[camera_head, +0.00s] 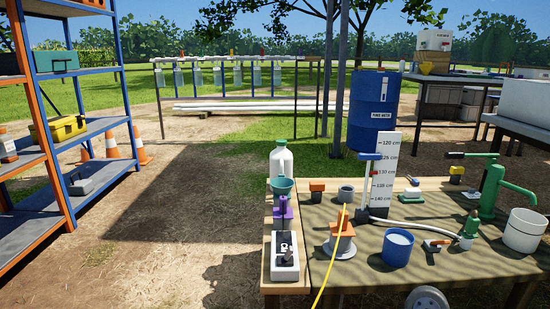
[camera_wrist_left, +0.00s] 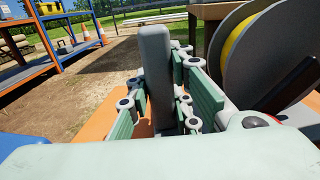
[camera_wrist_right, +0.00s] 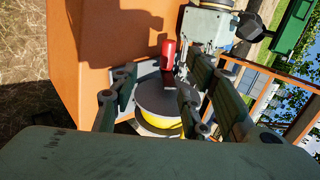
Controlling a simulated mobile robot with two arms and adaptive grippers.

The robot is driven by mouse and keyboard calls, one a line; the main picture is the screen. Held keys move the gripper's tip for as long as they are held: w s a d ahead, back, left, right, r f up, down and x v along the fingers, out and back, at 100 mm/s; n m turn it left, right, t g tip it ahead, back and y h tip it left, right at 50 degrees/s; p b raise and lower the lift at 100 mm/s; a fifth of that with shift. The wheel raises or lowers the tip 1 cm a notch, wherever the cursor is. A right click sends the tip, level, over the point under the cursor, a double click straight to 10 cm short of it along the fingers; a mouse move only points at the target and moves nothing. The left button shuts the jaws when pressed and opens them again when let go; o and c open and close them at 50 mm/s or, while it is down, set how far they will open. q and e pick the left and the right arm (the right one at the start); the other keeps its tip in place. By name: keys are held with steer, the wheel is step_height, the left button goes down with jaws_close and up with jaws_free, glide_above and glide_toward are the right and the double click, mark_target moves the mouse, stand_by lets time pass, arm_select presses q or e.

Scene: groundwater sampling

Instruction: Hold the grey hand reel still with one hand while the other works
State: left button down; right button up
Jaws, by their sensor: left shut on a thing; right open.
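The grey hand reel (camera_wrist_left: 262,60) fills the right of the left wrist view, with yellow line wound between its grey discs. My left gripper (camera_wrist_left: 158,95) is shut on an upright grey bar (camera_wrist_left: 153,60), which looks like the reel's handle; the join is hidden. In the right wrist view the reel (camera_wrist_right: 158,97) shows as a grey disc with a yellow rim and a red knob (camera_wrist_right: 168,55). My right gripper (camera_wrist_right: 150,108) is open, its fingers on either side of the disc in the picture; contact is unclear. The head view shows neither gripper nor the reel.
A yellow line (camera_head: 328,265) runs from the head view's bottom edge to an orange-topped stand (camera_head: 341,238) on the table (camera_head: 385,272). A blue cup (camera_head: 397,250), white bucket (camera_head: 523,232) and green pump (camera_head: 492,190) crowd its right.

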steer(key=shift+n, duration=0.3)
steer(key=shift+w+a+r+x, duration=0.1)
steer(key=shift+a+r+x, duration=0.05)
steer(key=shift+x, duration=1.65)
steer(key=shift+w+a+r+x, duration=0.1)
steer(key=shift+a+r+x, duration=0.1)
steer(key=shift+x, duration=1.55)
steer(key=shift+a+r+x, duration=0.15)
steer(key=shift+x, duration=1.65)
